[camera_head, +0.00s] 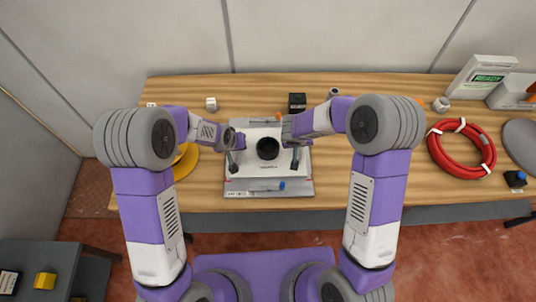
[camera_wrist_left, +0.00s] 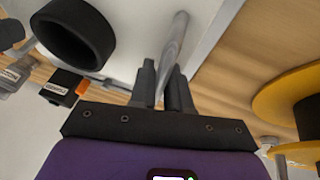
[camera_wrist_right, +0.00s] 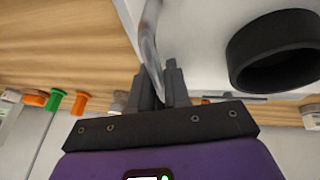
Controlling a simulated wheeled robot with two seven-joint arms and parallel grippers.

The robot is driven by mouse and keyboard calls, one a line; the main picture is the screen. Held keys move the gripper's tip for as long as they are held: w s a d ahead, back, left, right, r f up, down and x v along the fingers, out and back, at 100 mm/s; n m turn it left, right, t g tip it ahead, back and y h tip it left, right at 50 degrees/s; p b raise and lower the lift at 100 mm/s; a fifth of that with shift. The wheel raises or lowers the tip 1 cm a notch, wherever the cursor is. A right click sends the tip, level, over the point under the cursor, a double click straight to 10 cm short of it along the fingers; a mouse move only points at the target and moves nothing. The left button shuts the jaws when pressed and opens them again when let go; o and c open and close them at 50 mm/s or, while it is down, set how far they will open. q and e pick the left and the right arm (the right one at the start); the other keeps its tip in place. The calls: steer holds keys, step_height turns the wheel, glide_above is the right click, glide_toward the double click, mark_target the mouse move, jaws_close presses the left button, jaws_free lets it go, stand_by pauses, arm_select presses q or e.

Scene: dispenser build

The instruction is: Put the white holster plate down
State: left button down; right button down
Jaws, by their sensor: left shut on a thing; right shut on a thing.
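The white holster plate (camera_head: 250,142) is over the middle of the wooden table, with a black ring (camera_head: 268,149) standing at its centre. My left gripper (camera_head: 233,168) is shut on the plate's left metal handle (camera_wrist_left: 177,38), seen between the fingers in the left wrist view. My right gripper (camera_head: 295,160) is shut on the right metal handle (camera_wrist_right: 149,40). The black ring also shows in the left wrist view (camera_wrist_left: 82,42) and the right wrist view (camera_wrist_right: 262,65). Whether the plate touches the surface below it I cannot tell.
A black box (camera_head: 297,101) and a white cube (camera_head: 211,103) stand behind. A yellow round thing (camera_head: 186,162) is left, and a red hose coil (camera_head: 434,150) right.

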arm_select(q)
steer(key=shift+f, duration=0.25)
arm_select(e)
steer(key=shift+f, duration=0.3)
arm_select(q)
steer(key=c, duration=1.5)
jaws_free()
steer(key=shift+f+b, duration=0.2)
steer(key=shift+b, duration=0.1)
steer(key=shift+c, duration=0.2)
arm_select(e)
steer(key=c, duration=1.5)
jaws_free()
steer(key=shift+f, duration=0.15)
steer(key=shift+c, duration=0.2)
arm_select(q)
steer(key=o, duration=0.4)
steer(key=shift+r, duration=0.15)
arm_select(e)
steer(key=o, duration=0.4)
arm_select(q)
steer(key=shift+o, duration=0.2)
arm_select(e)
steer(key=shift+o, duration=0.2)
steer(key=shift+r, duration=0.2)
arm_select(q)
steer(key=v, duration=1.2)
arm_select(e)
steer(key=v, duration=1.2)
steer(key=shift+f, duration=0.15)
